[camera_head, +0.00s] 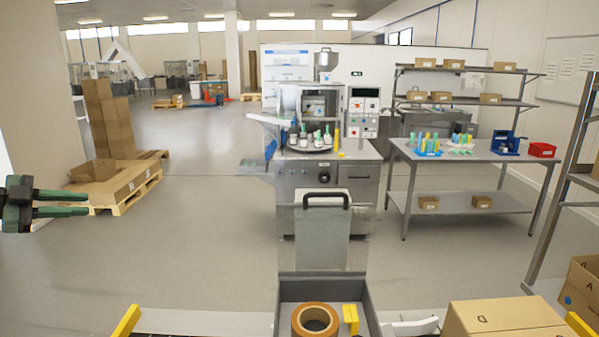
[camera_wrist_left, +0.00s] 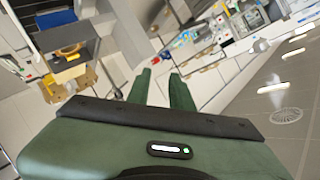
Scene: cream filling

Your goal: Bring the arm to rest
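My left gripper (camera_head: 86,203) reaches in from the left edge of the head view. Its two green fingers point right, with a gap between them and nothing held. In the left wrist view the fingers (camera_wrist_left: 161,74) also stand apart, empty, with only the room behind them. My right gripper shows in neither view.
A grey tray (camera_head: 288,290) with a tape roll (camera_head: 300,321) is in front of me. Boxes (camera_head: 505,316) stand at the lower right. A filling machine (camera_head: 325,180), a workbench (camera_head: 470,205) and a loaded pallet (camera_head: 140,190) stand farther off. Open floor lies between.

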